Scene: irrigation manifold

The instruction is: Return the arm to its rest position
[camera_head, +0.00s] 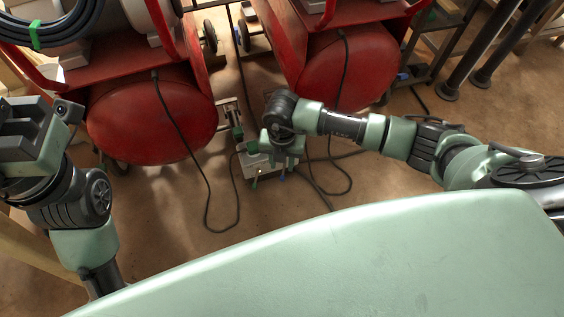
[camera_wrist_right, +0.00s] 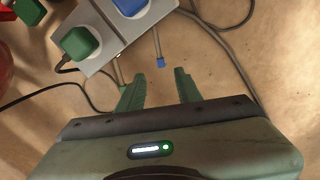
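My right gripper (camera_head: 280,153) hangs over the floor near a small grey manifold box (camera_head: 258,176). In the right wrist view its two green fingers (camera_wrist_right: 160,88) are apart, with nothing between them. The manifold's grey plate (camera_wrist_right: 103,20) shows beyond the fingers, with a green cap (camera_wrist_right: 82,42) and a blue cap (camera_wrist_right: 130,6). A thin stem with a blue tip (camera_wrist_right: 160,62) sticks out from it towards the fingers. My left gripper (camera_head: 35,135) is at the left edge of the head view; its fingers cannot be made out.
Two red tanks (camera_head: 150,122) and (camera_head: 350,70) on wheeled frames stand behind. Black cables (camera_head: 207,190) loop across the brown floor around the manifold. A metal rack (camera_head: 440,45) and dark posts (camera_head: 480,50) stand at the back right. Open floor (camera_head: 400,160) lies below my right arm.

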